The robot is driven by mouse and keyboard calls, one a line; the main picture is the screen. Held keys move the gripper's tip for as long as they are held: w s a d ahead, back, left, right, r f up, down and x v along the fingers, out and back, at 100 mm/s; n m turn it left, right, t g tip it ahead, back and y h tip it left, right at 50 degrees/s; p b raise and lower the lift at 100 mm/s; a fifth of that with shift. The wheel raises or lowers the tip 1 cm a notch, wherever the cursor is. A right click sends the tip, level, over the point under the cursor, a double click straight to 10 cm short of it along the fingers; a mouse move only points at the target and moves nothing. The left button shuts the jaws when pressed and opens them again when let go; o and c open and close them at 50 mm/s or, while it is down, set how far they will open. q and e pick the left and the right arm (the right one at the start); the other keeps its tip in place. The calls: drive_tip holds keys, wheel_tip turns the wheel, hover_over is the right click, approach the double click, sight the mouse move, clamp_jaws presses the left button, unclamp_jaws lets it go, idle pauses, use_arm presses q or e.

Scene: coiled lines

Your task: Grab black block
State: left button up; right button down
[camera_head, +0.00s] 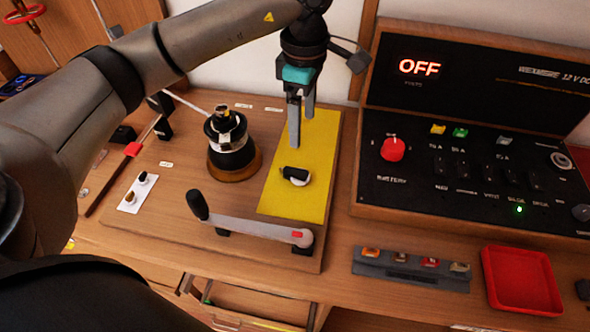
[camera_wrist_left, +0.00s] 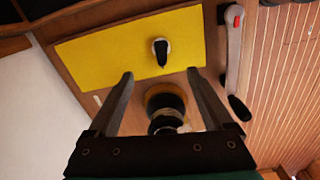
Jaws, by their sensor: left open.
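A small black block (camera_head: 291,171) with a white part lies on the yellow mat (camera_head: 300,203) on the wooden board. In the left wrist view, the black block (camera_wrist_left: 162,57) shows ahead of the fingers, on the yellow mat (camera_wrist_left: 100,55). My left gripper (camera_head: 301,132) points down over the far part of the mat, behind and above the block. Its two fingers, also seen in the left wrist view (camera_wrist_left: 160,75), are open with nothing between them; they are apart from the block. My right gripper is not in view.
A black winch-like drum (camera_head: 228,140) stands left of the mat. A grey crank handle (camera_head: 255,228) lies in front. A control panel (camera_head: 470,160) reading OFF stands right. A red tray (camera_head: 521,280) and a strip of coloured fuses (camera_head: 410,268) sit near the front edge.

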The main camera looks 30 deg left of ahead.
sight(303, 174)
use_arm(q)
drive_tip(key=f, duration=1.4)
drive_tip(key=shift+s+d+f, duration=0.1)
drive_tip(key=shift+d+f, duration=0.1)
drive_tip(key=shift+f, duration=0.1)
clamp_jaws()
